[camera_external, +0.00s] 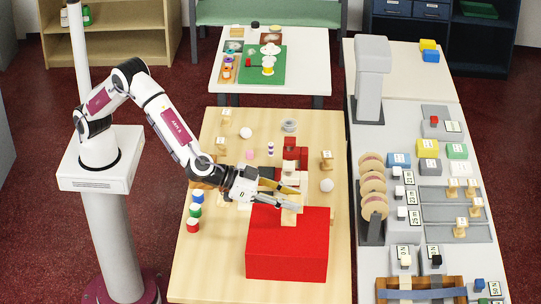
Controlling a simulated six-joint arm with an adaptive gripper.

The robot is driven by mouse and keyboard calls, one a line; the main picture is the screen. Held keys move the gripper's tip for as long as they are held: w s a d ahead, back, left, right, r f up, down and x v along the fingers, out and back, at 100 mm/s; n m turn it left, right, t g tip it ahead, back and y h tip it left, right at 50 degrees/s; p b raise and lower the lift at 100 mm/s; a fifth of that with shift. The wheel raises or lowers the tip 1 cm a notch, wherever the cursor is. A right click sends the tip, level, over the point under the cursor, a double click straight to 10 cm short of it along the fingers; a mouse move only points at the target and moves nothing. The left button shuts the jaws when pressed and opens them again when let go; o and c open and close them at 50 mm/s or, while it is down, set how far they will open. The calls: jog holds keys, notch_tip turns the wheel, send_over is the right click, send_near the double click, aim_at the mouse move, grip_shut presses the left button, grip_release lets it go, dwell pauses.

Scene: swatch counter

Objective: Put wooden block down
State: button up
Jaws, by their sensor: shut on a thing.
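My gripper (293,198) reaches in from the left, over the middle of the wooden table. It is shut on a small pale wooden block (290,217), which is partly hidden by the fingers. The block shows against the back edge of a large red box (287,252). I cannot tell whether the block touches the box or hangs just above it.
The wooden table (213,270) also holds red blocks (294,153) behind the gripper, white balls (327,185), small wooden pieces (326,160) and a column of coloured cylinders (194,211). A grey counter (372,255) with fixtures stands at right. The table's front left is clear.

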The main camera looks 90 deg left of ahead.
jog(key=shift+s+d+f, duration=0.1)
jog(key=shift+s+d, duration=0.5)
jog(key=shift+d, duration=0.1)
send_over(285, 238)
jog(key=shift+f, duration=3.15)
jog(key=shift+f, duration=1.85)
jog(key=shift+f, duration=0.2)
jog(key=o, duration=0.8)
